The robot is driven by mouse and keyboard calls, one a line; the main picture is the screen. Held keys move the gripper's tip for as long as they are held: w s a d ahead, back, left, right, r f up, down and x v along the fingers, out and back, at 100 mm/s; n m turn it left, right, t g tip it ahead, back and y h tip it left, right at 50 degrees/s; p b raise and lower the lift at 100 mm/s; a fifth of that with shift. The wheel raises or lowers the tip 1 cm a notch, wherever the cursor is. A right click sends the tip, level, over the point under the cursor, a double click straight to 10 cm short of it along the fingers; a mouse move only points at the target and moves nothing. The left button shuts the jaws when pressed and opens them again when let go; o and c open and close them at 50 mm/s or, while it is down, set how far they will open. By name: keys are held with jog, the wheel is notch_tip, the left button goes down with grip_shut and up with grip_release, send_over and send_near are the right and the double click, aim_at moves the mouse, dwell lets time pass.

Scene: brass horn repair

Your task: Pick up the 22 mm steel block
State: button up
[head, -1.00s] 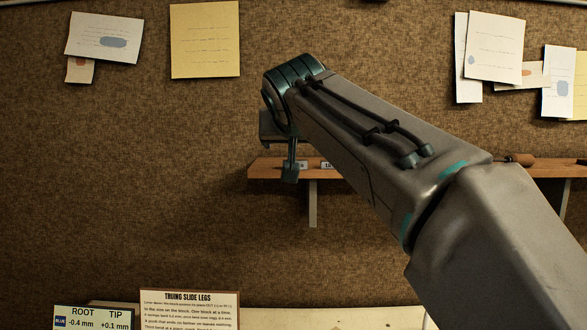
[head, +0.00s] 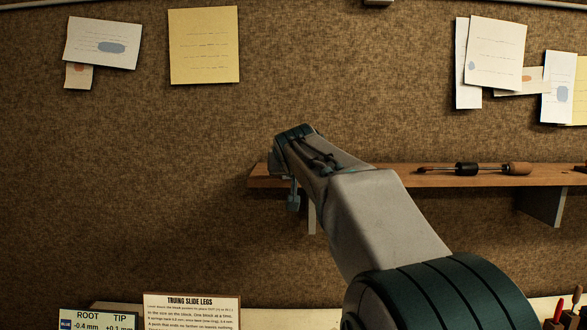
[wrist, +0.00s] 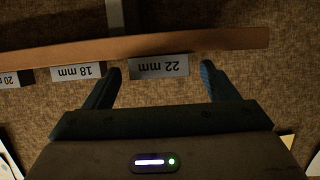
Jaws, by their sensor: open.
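In the wrist view, which looks upside down, a grey face marked 22 mm (wrist: 158,67) shows at the shelf edge. I take it for the 22 mm steel block or its label; its depth does not show. My gripper (wrist: 161,69) is open, with one blue finger on each side of that face in the picture. I see no contact, and the distance to it is unclear. In the head view my own arm hides the block, and only a small part of my gripper (head: 293,198) shows below the wrist, in front of the shelf's left end.
The wooden shelf (head: 395,178) runs along the brown wall, with handled tools at its right. A sign (head: 192,310) stands low at left. The space left of the shelf is clear.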

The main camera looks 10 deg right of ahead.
jog(key=shift+w, duration=0.1)
jog(key=c, duration=1.2)
jog(key=shift+o, duration=0.2)
jog(key=shift+r, duration=0.15)
